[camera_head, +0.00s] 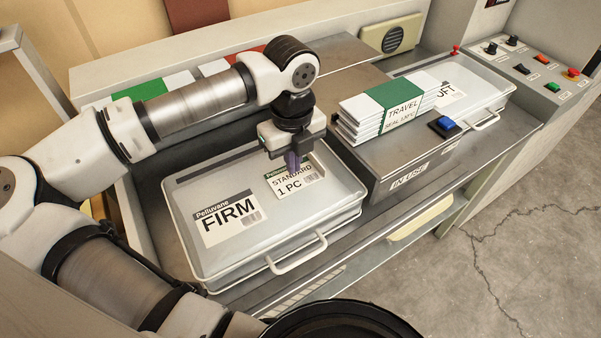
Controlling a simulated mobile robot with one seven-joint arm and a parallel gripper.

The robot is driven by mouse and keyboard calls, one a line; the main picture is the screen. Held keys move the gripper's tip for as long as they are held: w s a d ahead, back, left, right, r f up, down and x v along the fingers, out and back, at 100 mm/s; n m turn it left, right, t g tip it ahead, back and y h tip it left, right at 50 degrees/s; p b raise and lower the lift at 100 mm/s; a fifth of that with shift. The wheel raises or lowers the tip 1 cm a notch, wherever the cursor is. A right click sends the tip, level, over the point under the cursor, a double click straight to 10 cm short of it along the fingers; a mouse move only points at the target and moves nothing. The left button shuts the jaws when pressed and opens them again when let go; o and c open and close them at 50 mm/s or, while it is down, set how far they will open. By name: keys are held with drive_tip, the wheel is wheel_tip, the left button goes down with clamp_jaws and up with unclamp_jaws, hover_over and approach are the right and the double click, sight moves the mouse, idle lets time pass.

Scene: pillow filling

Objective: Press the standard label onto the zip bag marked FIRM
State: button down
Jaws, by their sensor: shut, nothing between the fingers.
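The zip bag marked FIRM (265,231) is a pale, clear bag with a handle, lying flat at the left of the bench. Its own FIRM label (228,218) is on the left part of its top. The standard label (306,184), white with a green band and reading "STANDARD 1 PC", lies on the bag's top, right of the FIRM label. My gripper (293,166) is shut and points down at the standard label's upper edge. Its fingertips hide a little of the label. I cannot tell whether they touch it.
A grey box marked IN USE (410,181) stands right of the bag, with a stack of TRAVEL packs (386,107) and a blue button (445,127) on top. Another handled bag (485,92) lies behind it. A control panel (540,68) is at the far right.

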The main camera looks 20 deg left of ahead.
drive_tip(key=shift+f, duration=0.1)
idle(0.3)
drive_tip(key=shift+f+b, duration=0.95)
drive_tip(key=shift+b, duration=0.25)
drive_tip(key=shift+r, duration=0.1)
drive_tip(key=shift+r+p, duration=0.8)
drive_tip(key=shift+r, duration=1.25)
